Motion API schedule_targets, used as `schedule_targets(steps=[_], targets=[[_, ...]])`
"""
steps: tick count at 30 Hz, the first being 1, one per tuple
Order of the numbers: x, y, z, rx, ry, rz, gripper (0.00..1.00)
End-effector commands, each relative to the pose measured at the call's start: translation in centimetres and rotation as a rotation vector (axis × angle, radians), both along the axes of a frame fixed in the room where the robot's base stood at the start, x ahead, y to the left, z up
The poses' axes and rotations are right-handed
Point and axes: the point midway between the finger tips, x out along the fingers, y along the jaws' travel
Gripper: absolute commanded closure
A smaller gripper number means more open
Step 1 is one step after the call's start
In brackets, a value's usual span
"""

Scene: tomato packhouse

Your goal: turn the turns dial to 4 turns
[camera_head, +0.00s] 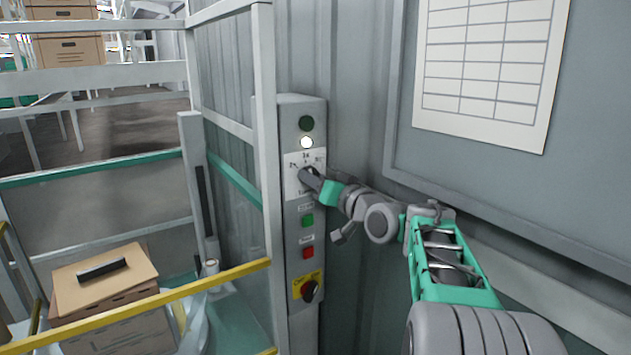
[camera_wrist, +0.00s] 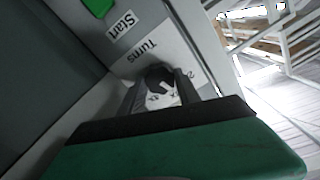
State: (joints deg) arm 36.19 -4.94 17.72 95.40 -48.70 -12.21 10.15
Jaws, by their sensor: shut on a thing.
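The turns dial (camera_wrist: 160,78) is a dark round knob on a white plate (camera_head: 292,187) of the grey control box (camera_head: 293,235). The word "Turns" and part of a number show beside it in the wrist view; in the head view small numbers ring its upper side. My gripper (camera_head: 311,178) reaches in from the right and is shut on the dial, its fingers on either side of the knob in the wrist view (camera_wrist: 160,95). The fingers hide much of the dial in the head view. I cannot tell which number its pointer faces.
Above the dial are a dark green lamp (camera_head: 307,123) and a lit white lamp (camera_head: 306,142). A metal guard frame (camera_head: 264,130) stands close on the left.

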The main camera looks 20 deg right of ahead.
Motion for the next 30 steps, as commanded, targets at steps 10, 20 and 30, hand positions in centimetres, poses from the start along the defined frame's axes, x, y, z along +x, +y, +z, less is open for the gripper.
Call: schedule_targets(steps=[10, 20, 30], targets=[[0.0, -0.04, 0.3, 0.32, 0.06, -0.001, 1.0], [0.0, -0.06, 0.39, 0.627, 0.121, -0.002, 1.0], [0.0, -0.06, 0.43, 0.915, 0.177, -0.001, 1.0]])
